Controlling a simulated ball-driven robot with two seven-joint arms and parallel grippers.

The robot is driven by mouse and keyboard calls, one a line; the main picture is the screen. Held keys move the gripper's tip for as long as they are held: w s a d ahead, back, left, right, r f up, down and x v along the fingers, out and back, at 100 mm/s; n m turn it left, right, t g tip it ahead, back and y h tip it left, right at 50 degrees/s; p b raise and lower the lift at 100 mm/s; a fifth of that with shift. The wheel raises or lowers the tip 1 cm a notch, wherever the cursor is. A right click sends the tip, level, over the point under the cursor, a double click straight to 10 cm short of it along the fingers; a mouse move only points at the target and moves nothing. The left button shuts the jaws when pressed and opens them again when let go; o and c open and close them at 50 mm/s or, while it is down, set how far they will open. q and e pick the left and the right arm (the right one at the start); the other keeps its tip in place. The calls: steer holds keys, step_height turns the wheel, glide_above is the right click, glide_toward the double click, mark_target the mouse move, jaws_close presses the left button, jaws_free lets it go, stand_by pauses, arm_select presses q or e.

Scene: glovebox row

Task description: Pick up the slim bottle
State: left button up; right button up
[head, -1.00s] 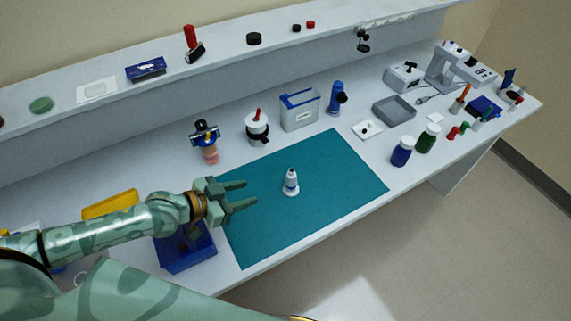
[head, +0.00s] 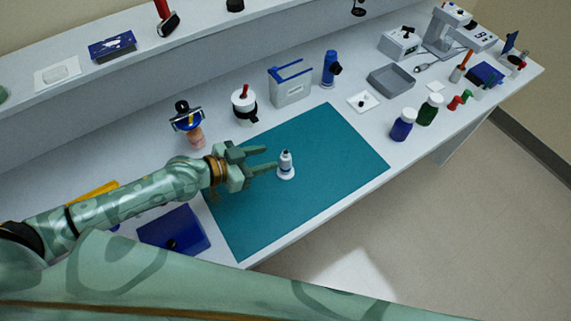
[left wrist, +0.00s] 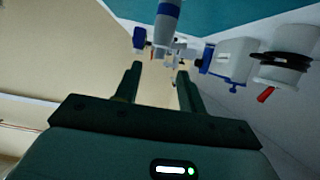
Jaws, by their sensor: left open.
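The slim bottle (head: 286,168), white with a dark cap, stands upright on the teal mat (head: 320,140). My left gripper (head: 270,157) is open and empty, just left of the bottle. Its fingers point toward the bottle, with the tips close to it; the head view does not show clearly whether they touch. In the left wrist view, what looks like the bottle (left wrist: 168,14) shows upside down at the top, beyond the open fingers (left wrist: 160,70) of the gripper. My right gripper is not in view.
Behind the mat are a figure-like tool holder (head: 190,125), a white jar (head: 244,105) and a grey-white box (head: 290,85). The mat's right part is clear.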

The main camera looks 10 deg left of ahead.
mark_target(283, 154)
arm_select(q)
steer(key=b+x, duration=0.1)
steer(key=x, duration=0.8)
steer(key=shift+w+d, duration=0.1)
steer(key=shift+d, duration=0.1)
steer(key=shift+a, duration=0.1)
steer(key=shift+c, duration=0.3)
jaws_close()
